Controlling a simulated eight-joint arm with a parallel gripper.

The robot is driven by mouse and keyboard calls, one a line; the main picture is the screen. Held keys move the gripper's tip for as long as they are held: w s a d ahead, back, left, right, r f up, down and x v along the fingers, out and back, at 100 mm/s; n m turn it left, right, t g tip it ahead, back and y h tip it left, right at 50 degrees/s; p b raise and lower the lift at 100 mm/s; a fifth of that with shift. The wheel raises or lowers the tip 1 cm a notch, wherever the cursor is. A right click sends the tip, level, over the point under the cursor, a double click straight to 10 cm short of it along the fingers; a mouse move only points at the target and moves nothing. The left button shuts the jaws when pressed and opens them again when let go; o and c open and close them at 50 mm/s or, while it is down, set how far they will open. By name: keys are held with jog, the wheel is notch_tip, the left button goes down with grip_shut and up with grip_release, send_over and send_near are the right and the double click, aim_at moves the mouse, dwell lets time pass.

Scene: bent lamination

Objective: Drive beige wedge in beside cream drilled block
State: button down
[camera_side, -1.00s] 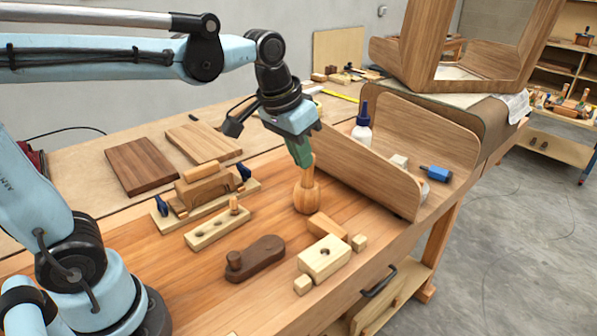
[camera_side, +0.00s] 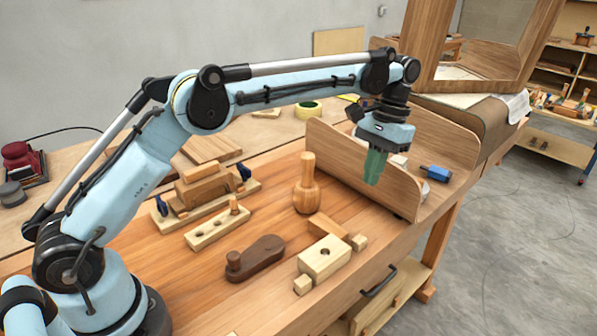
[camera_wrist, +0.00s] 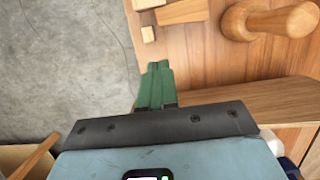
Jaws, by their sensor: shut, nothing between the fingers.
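The cream drilled block (camera_side: 325,260) lies near the bench's front edge, its round hole facing up; its corner shows in the wrist view (camera_wrist: 147,4). A tan piece that looks like the beige wedge (camera_side: 328,227) lies just behind the block, and part of it shows at the top of the wrist view (camera_wrist: 183,11). I cannot tell whether the two touch. A round wooden mallet (camera_side: 306,195) stands upright behind them, handle up; it is also in the wrist view (camera_wrist: 265,20). My gripper (camera_side: 373,178) has its green fingers shut and empty, right of the mallet, in front of the bent panel.
A bent wood panel (camera_side: 352,160) stands upright behind my gripper. Small cubes (camera_side: 303,285) (camera_side: 359,242) flank the block. A dark brown handled piece (camera_side: 255,258), a holed strip (camera_side: 217,229) and a clamped fixture (camera_side: 205,190) lie left. Bench between them is clear.

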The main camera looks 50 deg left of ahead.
aim_at(336, 240)
jog(key=x, duration=0.9)
jog(key=shift+f, duration=0.35)
jog(key=s, duration=0.2)
jog(key=shift+s+f, duration=0.2)
jog(key=shift+s, duration=0.95)
jog(key=shift+s, duration=1.15)
